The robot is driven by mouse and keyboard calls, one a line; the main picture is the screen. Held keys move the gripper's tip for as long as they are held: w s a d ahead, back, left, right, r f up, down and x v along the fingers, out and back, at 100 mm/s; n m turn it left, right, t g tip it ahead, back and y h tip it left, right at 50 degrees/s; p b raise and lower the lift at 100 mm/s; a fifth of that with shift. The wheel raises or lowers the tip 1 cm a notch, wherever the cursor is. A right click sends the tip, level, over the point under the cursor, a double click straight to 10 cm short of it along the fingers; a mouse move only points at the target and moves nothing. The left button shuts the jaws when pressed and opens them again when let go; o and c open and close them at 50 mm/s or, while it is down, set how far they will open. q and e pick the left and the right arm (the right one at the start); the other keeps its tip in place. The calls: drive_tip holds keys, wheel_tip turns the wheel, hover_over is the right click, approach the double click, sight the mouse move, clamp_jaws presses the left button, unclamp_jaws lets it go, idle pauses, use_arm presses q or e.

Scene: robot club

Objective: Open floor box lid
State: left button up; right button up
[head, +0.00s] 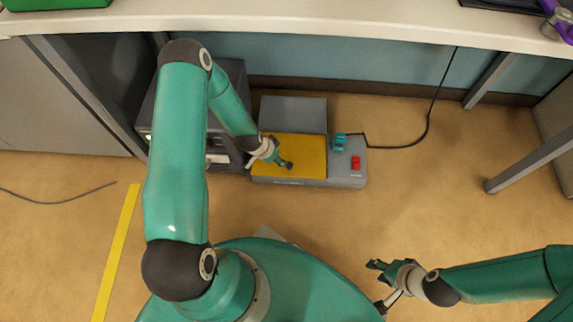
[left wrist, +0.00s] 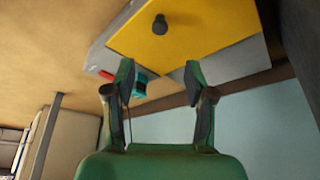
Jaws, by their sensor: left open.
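The floor box (head: 345,175) is a low grey unit on the floor, with a yellow lid (head: 302,148) lying flat on its left part. The left wrist view shows the lid (left wrist: 195,30) with a dark round knob (left wrist: 160,24). My left gripper (head: 284,163) is over the lid. In the left wrist view its two fingers (left wrist: 160,78) are apart with nothing between them, and the knob is beyond the fingertips. Whether a finger touches the lid is unclear. My right gripper (head: 376,285) is open and empty over the floor, in front of the box.
A red switch (head: 356,162) and a teal plug (head: 339,142) sit on the box's right part; a black cable (head: 400,146) runs from there. A grey panel (head: 293,113) is behind the lid. A dark cabinet (head: 225,150) stands left. A desk (head: 300,20) overhangs behind.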

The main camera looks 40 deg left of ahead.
use_arm(q)
drive_tip(key=b+x, duration=0.4)
drive_tip(key=x, duration=0.9)
drive_tip(key=shift+w+f+b, duration=0.2)
drive_tip(key=shift+f+b, duration=0.1)
drive_tip(key=shift+b, duration=0.05)
drive_tip(key=shift+d, duration=0.1)
clamp_jaws()
